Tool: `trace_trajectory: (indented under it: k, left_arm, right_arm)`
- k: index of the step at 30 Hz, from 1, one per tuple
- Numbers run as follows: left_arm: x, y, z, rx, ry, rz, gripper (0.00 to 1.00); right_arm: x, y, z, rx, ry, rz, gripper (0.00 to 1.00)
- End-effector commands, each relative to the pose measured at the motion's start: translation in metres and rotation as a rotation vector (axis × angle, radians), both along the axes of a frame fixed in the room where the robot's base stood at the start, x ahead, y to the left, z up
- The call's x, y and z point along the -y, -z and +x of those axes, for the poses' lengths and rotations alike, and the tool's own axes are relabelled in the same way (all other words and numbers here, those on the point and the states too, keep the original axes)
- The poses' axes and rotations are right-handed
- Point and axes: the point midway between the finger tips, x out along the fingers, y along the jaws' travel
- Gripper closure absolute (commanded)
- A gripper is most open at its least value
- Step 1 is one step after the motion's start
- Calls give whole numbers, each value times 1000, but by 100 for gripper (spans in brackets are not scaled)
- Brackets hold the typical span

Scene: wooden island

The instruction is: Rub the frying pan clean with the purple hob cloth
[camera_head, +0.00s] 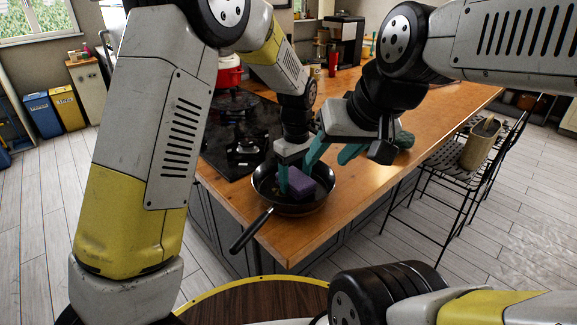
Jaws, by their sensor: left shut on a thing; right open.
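The black frying pan (322,203) rests on the wooden island top near its front corner, its handle pointing toward the lower left. The purple hob cloth (301,184), which looks like a small thick block, is inside the pan. My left gripper (294,182) points down into the pan, shut on the cloth. The fingers partly hide the cloth, so I cannot tell whether it touches the pan's bottom. My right gripper (333,158) is open and empty, its teal fingers just above and behind the pan's far right rim.
A black hob (228,135) lies left of the pan, with a red pot (229,72) at its back. A dark green object (404,139) sits near the island's right edge. The wooden top (425,108) is mostly clear on the right. Black wire chairs (455,170) stand alongside.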

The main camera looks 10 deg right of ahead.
Motion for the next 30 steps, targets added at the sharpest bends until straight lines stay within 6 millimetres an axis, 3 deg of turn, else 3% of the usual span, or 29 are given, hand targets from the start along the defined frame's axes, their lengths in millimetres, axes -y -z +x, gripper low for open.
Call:
trace_trajectory:
  k: [19, 30]
  left_arm:
    - [2, 5, 3, 0, 0, 0, 71]
    - [12, 5, 19, 0, 0, 0, 71]
  right_arm:
    - [0, 0, 0, 0, 0, 0, 53]
    - [0, 0, 0, 0, 0, 0, 53]
